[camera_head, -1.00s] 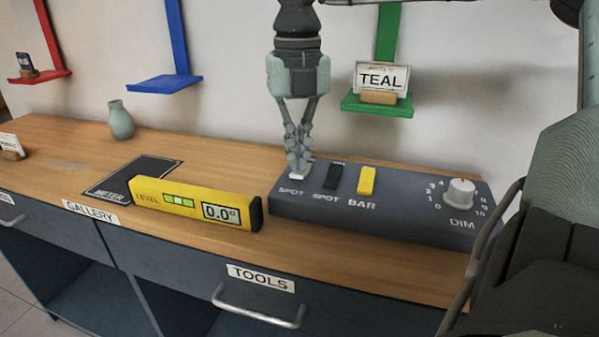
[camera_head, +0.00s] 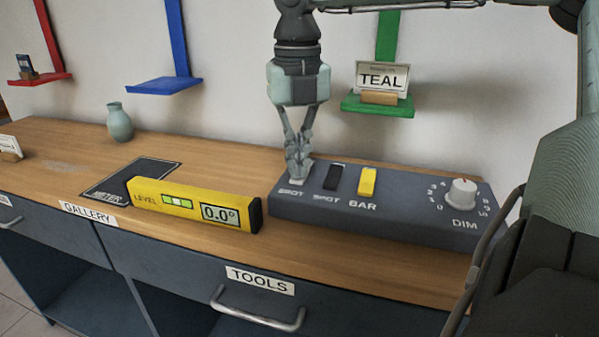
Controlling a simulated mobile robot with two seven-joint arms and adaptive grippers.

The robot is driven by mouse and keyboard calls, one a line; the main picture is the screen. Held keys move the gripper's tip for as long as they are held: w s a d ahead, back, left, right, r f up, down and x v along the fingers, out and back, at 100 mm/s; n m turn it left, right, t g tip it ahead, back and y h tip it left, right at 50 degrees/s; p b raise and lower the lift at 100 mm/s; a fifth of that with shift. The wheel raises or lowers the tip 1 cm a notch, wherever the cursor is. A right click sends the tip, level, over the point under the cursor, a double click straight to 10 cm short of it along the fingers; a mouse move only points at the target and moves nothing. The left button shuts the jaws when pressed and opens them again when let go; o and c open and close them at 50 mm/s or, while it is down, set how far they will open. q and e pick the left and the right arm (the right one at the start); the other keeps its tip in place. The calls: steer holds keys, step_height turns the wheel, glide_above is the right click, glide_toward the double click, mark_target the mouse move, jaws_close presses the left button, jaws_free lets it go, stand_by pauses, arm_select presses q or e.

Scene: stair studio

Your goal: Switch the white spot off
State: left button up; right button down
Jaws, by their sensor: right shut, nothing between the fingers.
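The grey control box (camera_head: 410,215) stands at the right of the wooden counter. The white spot switch (camera_head: 297,181) is at the box's left end, above the first SPOT label, and is partly hidden by my right gripper. My right gripper (camera_head: 298,172) points down with its fingers shut and empty, its tips at the white switch; they look to be touching it. A black switch (camera_head: 333,177) and a yellow BAR switch (camera_head: 367,182) sit to the right of it. My left gripper is not in view.
The DIM knob (camera_head: 461,192) is at the box's right end. A yellow level (camera_head: 190,200) lies left of the box, beside the dark METER mat (camera_head: 110,184). A green shelf (camera_head: 350,104) with a TEAL card (camera_head: 383,77) is on the wall behind. A vase (camera_head: 120,123) stands farther left.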

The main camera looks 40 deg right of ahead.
step_height(320, 180, up, 7)
steer(key=p, duration=0.4)
stand_by(0.4)
stand_by(0.4)
